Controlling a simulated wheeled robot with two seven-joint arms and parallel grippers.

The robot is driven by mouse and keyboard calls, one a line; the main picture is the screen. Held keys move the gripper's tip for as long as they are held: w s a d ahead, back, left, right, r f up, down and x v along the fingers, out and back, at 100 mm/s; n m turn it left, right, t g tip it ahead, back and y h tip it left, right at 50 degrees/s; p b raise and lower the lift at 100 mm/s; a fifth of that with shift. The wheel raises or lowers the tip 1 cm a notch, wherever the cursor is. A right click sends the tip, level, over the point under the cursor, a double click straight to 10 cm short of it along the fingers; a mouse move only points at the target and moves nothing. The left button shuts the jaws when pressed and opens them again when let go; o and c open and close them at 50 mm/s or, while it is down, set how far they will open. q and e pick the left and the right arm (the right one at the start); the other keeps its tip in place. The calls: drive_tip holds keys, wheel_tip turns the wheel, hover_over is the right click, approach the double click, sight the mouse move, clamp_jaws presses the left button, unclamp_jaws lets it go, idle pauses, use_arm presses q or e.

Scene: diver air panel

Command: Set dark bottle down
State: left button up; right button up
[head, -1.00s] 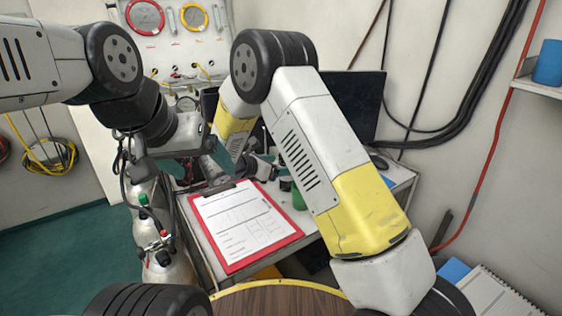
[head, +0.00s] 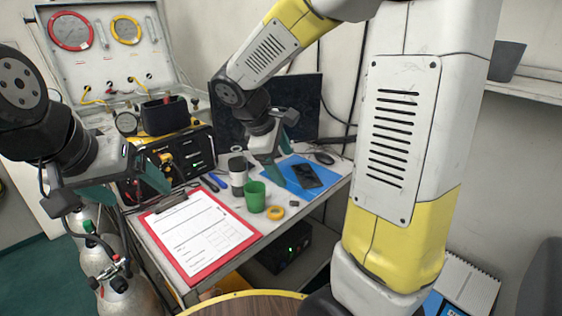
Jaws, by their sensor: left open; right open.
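A dark-topped cylinder with a pale lower part (head: 238,174) stands upright on the table behind a green cup (head: 255,197). It is the thing that best fits the dark bottle, though I cannot tell for sure. My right gripper (head: 287,158) is open and empty, above the table to the right of the cylinder and apart from it, near a blue folder (head: 327,165). My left gripper (head: 128,190) is open and empty, left of and above the red clipboard (head: 185,268). No bottle shows in either gripper.
A dark phone (head: 307,176) lies on the folder, with a mouse (head: 323,158) behind. A yellow tape roll (head: 275,212) lies beside the cup. A monitor (head: 305,95) and a black equipment box (head: 190,150) stand at the back. Gas cylinders (head: 110,285) stand at left.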

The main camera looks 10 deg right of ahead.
drive_tip(key=s+r+m+t+y, duration=0.1)
drive_tip(key=s+r+m+y, duration=0.2)
drive_tip(key=s+m, duration=0.3)
drive_tip(key=s+a+r+m+t+y, duration=0.1)
drive_tip(key=s+r+m+t+y, duration=0.1)
drive_tip(key=s+m, duration=0.4)
wheel_tip(320, 180, up, 2)
drive_tip(key=shift+s+r+y, duration=0.1)
drive_tip(key=shift+s+y, duration=0.8)
drive_tip(key=shift+s, duration=0.35)
